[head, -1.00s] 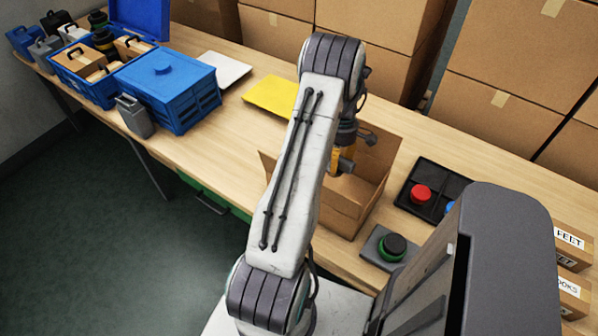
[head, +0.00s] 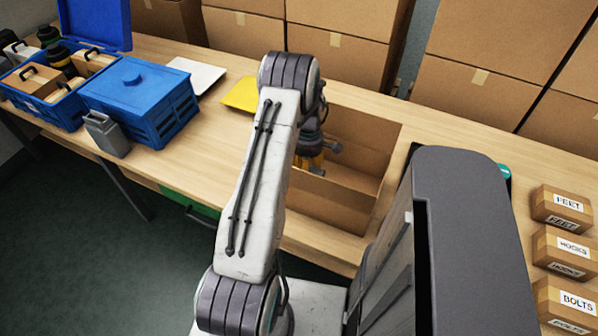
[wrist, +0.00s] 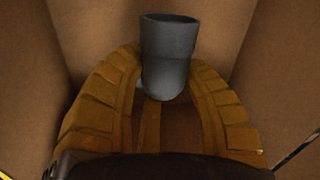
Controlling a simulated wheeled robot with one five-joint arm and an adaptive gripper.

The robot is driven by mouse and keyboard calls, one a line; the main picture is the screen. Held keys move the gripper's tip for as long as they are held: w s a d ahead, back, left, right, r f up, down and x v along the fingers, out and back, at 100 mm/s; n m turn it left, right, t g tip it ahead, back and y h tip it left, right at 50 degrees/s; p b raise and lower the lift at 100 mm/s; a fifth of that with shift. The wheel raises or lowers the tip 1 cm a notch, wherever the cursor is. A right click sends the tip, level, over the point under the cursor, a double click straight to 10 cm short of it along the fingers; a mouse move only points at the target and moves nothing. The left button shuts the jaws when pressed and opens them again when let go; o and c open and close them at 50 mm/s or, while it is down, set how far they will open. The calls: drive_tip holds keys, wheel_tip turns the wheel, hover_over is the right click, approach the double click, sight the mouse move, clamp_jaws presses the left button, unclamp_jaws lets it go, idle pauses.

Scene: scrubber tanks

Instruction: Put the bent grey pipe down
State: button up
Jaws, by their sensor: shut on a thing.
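The bent grey pipe (wrist: 168,60) is between the tips of my gripper (wrist: 165,85) in the wrist view. My gripper's orange-yellow fingers are shut on it. Cardboard walls and floor surround them in that view. In the head view my gripper (head: 312,160) is low, within the outline of an open cardboard box (head: 335,212) on the table, mostly behind my arm. A small grey end of the pipe (head: 334,147) seems to show beside it. Whether the pipe touches the box floor cannot be told.
A wooden table (head: 215,150) bears a blue crate (head: 140,100), a grey jug (head: 105,133), a white sheet (head: 195,73) and a yellow sheet (head: 240,95). Labelled small boxes (head: 562,250) stand at right. Large cartons (head: 340,50) are stacked behind.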

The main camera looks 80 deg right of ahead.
drive_tip(key=shift+s, duration=0.1)
drive_tip(key=shift+f, duration=0.15)
drive_tip(key=shift+f, duration=0.1)
drive_tip(key=o, duration=1.3)
drive_tip(key=r, duration=0.4)
drive_tip(key=d+r+b, duration=0.1)
drive_tip(key=r, duration=0.3)
drive_tip(key=r+b, duration=0.1)
drive_tip(key=r, duration=0.3)
drive_tip(key=shift+d+r, duration=0.2)
drive_tip(key=shift+r, duration=0.05)
